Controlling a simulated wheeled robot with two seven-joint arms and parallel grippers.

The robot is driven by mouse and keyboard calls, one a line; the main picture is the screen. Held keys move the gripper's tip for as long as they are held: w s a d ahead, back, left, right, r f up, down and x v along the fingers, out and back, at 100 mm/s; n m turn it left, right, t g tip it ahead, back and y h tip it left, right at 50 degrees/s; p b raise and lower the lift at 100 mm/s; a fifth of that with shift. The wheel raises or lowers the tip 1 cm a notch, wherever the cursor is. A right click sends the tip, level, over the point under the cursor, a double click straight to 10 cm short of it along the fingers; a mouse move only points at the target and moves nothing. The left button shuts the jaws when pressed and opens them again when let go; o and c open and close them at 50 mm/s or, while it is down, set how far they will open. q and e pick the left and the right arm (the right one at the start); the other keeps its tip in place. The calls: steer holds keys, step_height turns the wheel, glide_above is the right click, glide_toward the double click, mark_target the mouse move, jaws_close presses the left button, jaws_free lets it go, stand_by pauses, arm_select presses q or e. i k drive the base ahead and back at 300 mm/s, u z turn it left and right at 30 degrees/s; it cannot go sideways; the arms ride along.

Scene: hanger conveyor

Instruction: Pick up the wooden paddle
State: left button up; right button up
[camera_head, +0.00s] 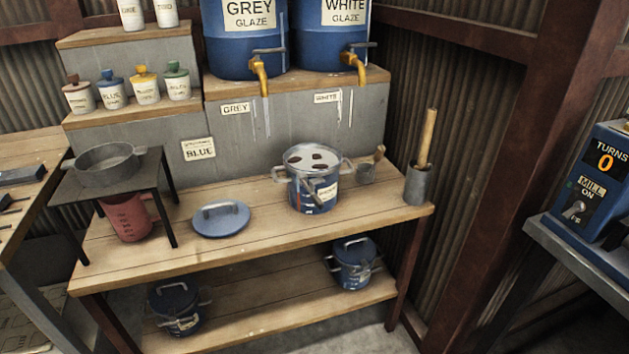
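The wooden paddle (427,139) stands nearly upright, leaning slightly, in a grey metal cup (418,186) at the right end of the wooden workbench (260,245). Its lower end is hidden inside the cup. Neither of my grippers shows in the head view.
A blue lid (220,219) lies on the bench, by a black stand (90,187) with a sieve. Blue glaze barrels (240,50) stand behind. The bench front is mostly clear.

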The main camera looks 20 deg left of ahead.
mark_target(422, 166)
steer(key=k, duration=0.65)
steer(key=u, duration=0.45)
steer(key=i, duration=0.95)
steer(key=z, duration=0.5)
steer(key=i, duration=0.8)
steer(key=z, duration=0.85)
